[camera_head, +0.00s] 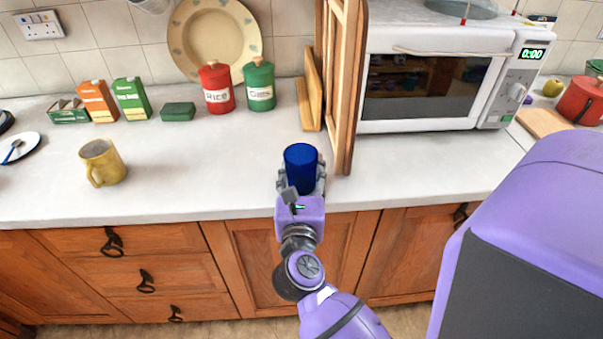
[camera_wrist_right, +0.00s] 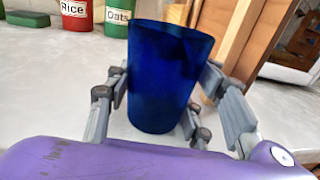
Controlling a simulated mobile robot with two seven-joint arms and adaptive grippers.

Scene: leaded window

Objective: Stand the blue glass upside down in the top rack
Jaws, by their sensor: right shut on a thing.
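The blue glass (camera_head: 301,168) is upright with its wide rim up, at the front part of the worktop in the head view. My right gripper (camera_head: 302,182) is shut on it, with a finger on each side. In the right wrist view the glass (camera_wrist_right: 166,75) stands between the fingers of the gripper (camera_wrist_right: 160,105). I cannot tell whether its base touches the worktop. My left gripper is not in view. No dishwasher or top rack shows in either view.
A wooden folding frame (camera_head: 343,90) stands just right of the glass, beside the white microwave (camera_head: 440,75). A yellow mug (camera_head: 103,163) stands to the left. Red (camera_head: 216,88) and green (camera_head: 259,85) canisters stand behind. The worktop (camera_head: 210,165) left of the glass is clear.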

